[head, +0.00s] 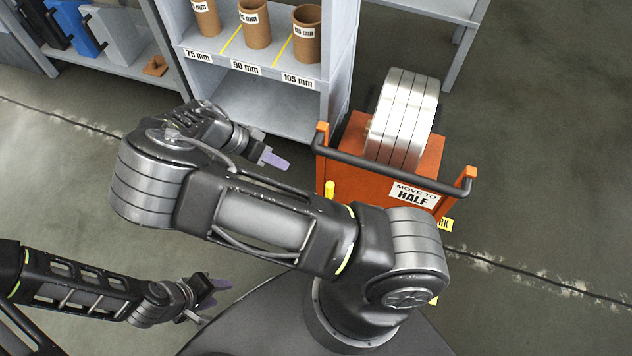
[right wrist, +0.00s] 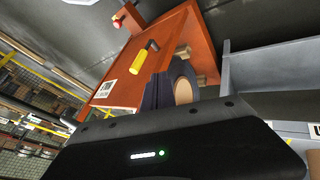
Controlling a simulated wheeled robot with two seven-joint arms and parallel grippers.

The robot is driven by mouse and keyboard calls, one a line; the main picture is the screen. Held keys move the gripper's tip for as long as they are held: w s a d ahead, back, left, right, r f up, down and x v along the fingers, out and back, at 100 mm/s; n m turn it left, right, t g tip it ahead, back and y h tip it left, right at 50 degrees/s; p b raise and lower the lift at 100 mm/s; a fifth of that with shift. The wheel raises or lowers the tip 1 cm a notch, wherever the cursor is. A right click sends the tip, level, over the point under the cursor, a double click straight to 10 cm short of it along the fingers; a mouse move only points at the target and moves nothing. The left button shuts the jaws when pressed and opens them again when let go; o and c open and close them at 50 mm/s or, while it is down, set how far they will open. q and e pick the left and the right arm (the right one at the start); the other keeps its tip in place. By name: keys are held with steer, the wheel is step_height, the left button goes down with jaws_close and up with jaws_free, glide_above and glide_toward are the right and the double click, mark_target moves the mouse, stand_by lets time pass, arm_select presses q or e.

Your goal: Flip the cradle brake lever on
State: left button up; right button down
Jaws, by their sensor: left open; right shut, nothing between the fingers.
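The orange cradle (head: 435,158) stands at the right of the head view and holds a steel strip coil (head: 402,118). The yellow brake lever (head: 329,188) is on its near left side. In the right wrist view the lever (right wrist: 139,60) sticks out from the orange side panel (right wrist: 178,25); I cannot tell whether it is on or off. My right gripper (head: 274,160) is shut and empty, left of the cradle and apart from the lever. My left gripper (head: 212,291) is open and empty at the lower left, far from the cradle.
A grey shelf (head: 265,108) with several brown cardboard cores stands behind, close to my right gripper. A black handle bar (head: 390,170) runs along the cradle's near edge above a "MOVE TO HALF" label (head: 414,195). The floor right of the cradle is clear.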

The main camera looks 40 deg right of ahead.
glide_toward(329, 195)
steer(key=shift+d+f, duration=1.9)
steer(key=shift+f, duration=0.45)
steer(key=shift+w+b, duration=0.35)
steer(key=shift+w, duration=0.15)
steer(key=shift+s+d+r, duration=0.1)
steer(key=shift+s, duration=0.05)
